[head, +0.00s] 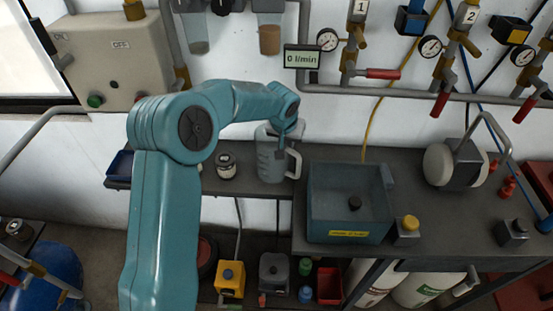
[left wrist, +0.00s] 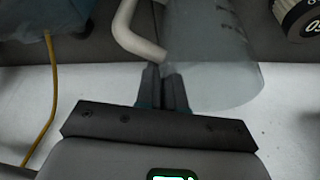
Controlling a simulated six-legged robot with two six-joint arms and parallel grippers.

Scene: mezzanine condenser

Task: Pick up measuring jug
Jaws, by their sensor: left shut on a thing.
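The measuring jug (head: 270,165) is a translucent grey vessel with a pale handle. It looks upright over the dark worktop, left of the blue-grey box; I cannot tell whether its base touches the worktop. My left gripper (head: 281,146) reaches down onto the jug's upper rim on the handle side. In the left wrist view the fingers (left wrist: 164,84) are close together between the jug body (left wrist: 215,60) and its handle (left wrist: 138,30), shut on the jug's wall or rim. The fingertips are partly hidden. My right gripper is not in view.
A small dark-lidded jar (head: 226,167) stands left of the jug. The blue-grey box (head: 335,228) stands close on its right, with a yellow-topped button (head: 409,223) beside it. Pipes, gauges and valves line the wall behind. A flow display (head: 302,57) reads 0 l/min.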

